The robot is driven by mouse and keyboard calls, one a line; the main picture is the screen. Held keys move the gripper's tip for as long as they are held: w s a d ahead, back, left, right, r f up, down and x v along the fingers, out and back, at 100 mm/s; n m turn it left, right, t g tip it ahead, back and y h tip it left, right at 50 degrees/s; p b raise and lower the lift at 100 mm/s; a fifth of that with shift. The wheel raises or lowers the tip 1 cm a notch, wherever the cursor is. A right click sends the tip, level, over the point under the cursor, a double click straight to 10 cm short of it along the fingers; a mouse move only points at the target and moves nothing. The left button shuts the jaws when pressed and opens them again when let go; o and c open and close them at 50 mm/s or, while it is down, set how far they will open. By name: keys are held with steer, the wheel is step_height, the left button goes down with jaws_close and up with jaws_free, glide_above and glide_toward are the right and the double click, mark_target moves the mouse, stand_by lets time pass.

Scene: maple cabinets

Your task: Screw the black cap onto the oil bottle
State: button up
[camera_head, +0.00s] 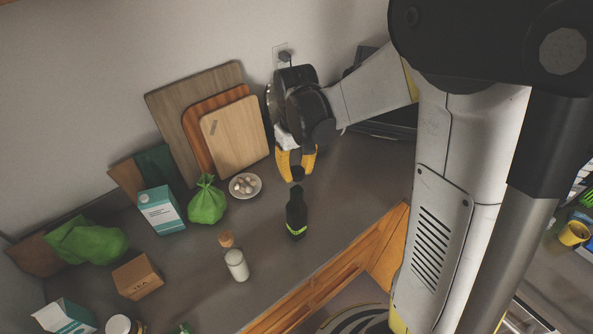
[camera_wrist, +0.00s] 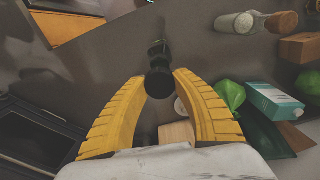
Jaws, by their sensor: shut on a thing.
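The dark oil bottle (camera_head: 297,214) with a green band stands upright on the counter below my gripper. It also shows beyond the fingers in the wrist view (camera_wrist: 158,51). My gripper (camera_head: 296,170) has yellow fingers and points down, shut on the black cap (camera_head: 298,174). In the wrist view the round cap (camera_wrist: 159,84) sits between the two fingertips (camera_wrist: 159,80) and hides part of the bottle.
A white shaker (camera_head: 237,266) and a cork-coloured item (camera_head: 226,240) are left of the bottle. Behind are a plate of eggs or mushrooms (camera_head: 257,187), a green bag (camera_head: 207,204), a carton (camera_head: 160,211) and cutting boards (camera_head: 237,136). The counter (camera_head: 345,190) right of the bottle is clear.

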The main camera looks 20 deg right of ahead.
mark_target(297, 192)
step_height(297, 192, down, 6)
steer(key=b, duration=0.6)
steer(key=shift+r, duration=0.1)
steer(key=shift+b, duration=0.3)
stand_by(2.6)
steer(key=m, duration=0.2)
steer(key=m+b, duration=0.1)
steer(key=m, duration=0.1)
steer(key=shift+f, duration=0.3)
steer(key=shift+r+m, duration=0.1)
steer(key=shift+m, duration=0.9)
steer(key=shift+m+b, duration=0.5)
steer(key=shift+m, duration=0.7)
steer(key=m, duration=0.3)
steer(key=shift+m, duration=0.3)
